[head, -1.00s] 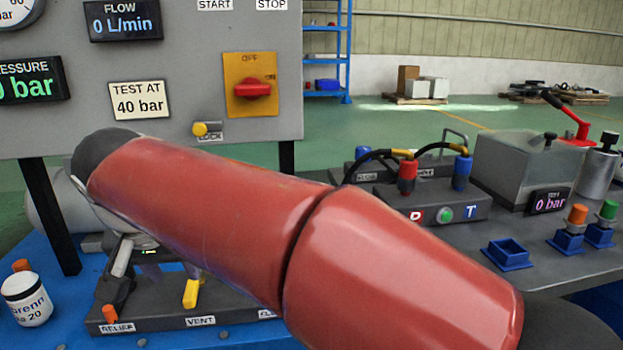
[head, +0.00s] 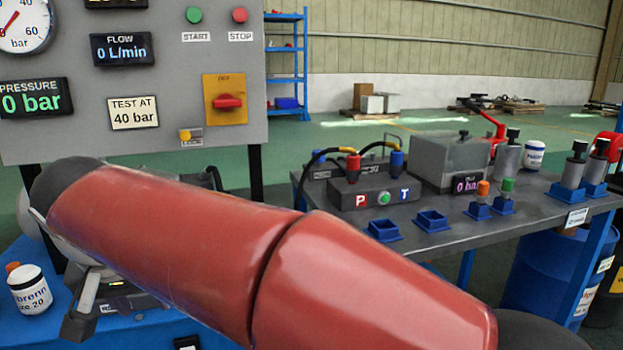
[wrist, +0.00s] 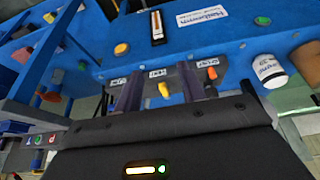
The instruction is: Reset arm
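My red arm crosses the lower middle of the head view, and its wrist end is at the left. My gripper (wrist: 158,88) shows in the wrist view with its two fingers apart and nothing held between them. In the head view the gripper is partly hidden behind my arm, and most of the valve block is covered.
A grey gauge panel (head: 175,45) stands behind the arm. A white jar (head: 30,290) is at the left, also in the wrist view (wrist: 268,70). Green floor lies behind.

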